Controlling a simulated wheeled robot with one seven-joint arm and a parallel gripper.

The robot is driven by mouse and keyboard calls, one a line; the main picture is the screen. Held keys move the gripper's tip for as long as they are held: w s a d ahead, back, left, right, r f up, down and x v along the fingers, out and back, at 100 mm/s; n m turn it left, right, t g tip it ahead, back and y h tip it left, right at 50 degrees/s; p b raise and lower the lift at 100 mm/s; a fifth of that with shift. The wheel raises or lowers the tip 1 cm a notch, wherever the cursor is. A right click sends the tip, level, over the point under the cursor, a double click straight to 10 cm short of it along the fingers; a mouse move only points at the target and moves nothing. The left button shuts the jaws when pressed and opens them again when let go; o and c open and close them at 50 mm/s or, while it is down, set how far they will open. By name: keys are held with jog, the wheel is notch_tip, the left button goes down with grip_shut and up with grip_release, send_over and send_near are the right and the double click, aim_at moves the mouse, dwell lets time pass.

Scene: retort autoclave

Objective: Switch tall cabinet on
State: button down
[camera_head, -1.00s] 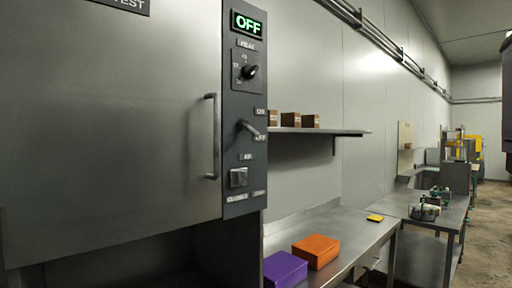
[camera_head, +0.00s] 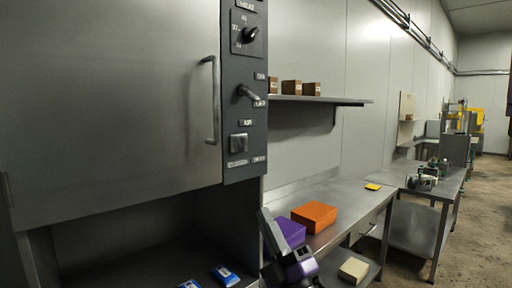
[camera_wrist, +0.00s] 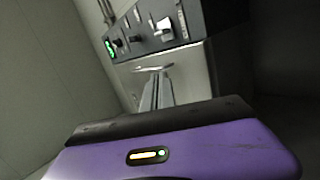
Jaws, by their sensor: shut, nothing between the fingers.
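The tall cabinet (camera_head: 120,90) fills the left of the head view, its steel door shut with a vertical handle (camera_head: 212,100). Its dark control panel (camera_head: 245,60) carries a round knob (camera_head: 250,34), a lever switch (camera_head: 248,95) slanting down to the right, and a square switch (camera_head: 239,143).
A shelf (camera_head: 325,100) with brown boxes sits above. Blue-and-white packs (camera_head: 225,275) lie beneath the cabinet. Floor at right is clear.

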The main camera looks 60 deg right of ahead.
aim_at(250, 95)
jog(key=w+d+r+n+y, duration=0.2)
jog(key=d+r+n, duration=0.3)
jog(key=n, duration=0.6)
jog(key=w+d+r+n+t+y, duration=0.1)
jog(key=w+d+r+n, duration=0.3)
jog(key=n, duration=0.7)
notch_tip(250, 95, up, 4)
jog(key=shift+d+f+y, duration=0.25)
jog(key=shift+d+y, duration=0.25)
jog(key=shift+d, duration=0.75)
jog(key=p+x, duration=0.3)
jog(key=x, duration=0.7)
jog(key=shift+a+r, duration=0.1)
jog(key=shift+r, duration=0.25)
jog(key=s+r+p, duration=0.2)
jog(key=r, duration=0.1)
jog(key=shift+a+p, duration=0.2)
jog(key=shift+p, duration=0.1)
